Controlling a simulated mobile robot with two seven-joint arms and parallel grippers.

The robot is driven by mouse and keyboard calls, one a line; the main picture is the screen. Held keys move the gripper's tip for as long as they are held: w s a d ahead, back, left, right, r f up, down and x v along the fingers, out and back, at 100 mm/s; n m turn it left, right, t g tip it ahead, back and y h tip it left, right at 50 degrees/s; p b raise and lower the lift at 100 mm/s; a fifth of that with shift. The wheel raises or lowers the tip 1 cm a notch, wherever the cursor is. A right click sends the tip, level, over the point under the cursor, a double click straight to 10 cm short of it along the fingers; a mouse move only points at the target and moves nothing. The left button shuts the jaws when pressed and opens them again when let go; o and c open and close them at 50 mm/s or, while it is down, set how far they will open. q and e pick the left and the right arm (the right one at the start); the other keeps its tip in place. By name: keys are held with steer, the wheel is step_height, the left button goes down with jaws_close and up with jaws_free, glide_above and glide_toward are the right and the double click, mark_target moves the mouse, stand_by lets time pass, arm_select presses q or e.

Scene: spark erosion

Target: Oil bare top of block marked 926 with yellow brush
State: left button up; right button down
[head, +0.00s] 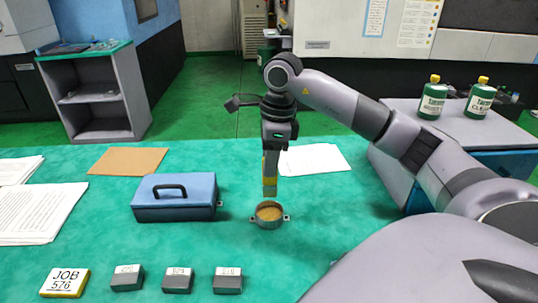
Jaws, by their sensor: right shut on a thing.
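My right gripper (276,145) is shut on a brush with a yellow band (270,172). Three dark grey blocks stand in a row at the front: a left one (127,279), a middle one (177,281) and a right one (228,281). Each has a pale labelled face; the numbers are too small to read surely. My left gripper is not in view.
A yellow-edged sign (65,282) reads JOB 576. A blue box with a black handle (174,198) stands left of the cup. Papers (38,213) and a brown sheet (128,161) lie at left. Two green bottles (432,100) stand at right. The green table (330,200) is clear right of the cup.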

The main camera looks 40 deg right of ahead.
mark_target(270, 183)
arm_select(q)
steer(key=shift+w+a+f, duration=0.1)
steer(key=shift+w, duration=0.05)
arm_select(e)
steer(key=shift+f, duration=0.2)
steer(key=shift+f+b, duration=0.8)
steer(key=shift+f, duration=0.05)
step_height(270, 183, down, 4)
steer(key=b, duration=0.3)
arm_select(q)
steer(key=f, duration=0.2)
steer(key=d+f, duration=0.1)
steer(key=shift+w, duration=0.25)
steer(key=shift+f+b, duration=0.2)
steer(key=shift+b, duration=0.15)
arm_select(e)
steer(key=shift+f, duration=0.2)
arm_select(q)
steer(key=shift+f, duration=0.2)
arm_select(e)
steer(key=shift+f, duration=0.45)
steer(key=shift+r, duration=0.1)
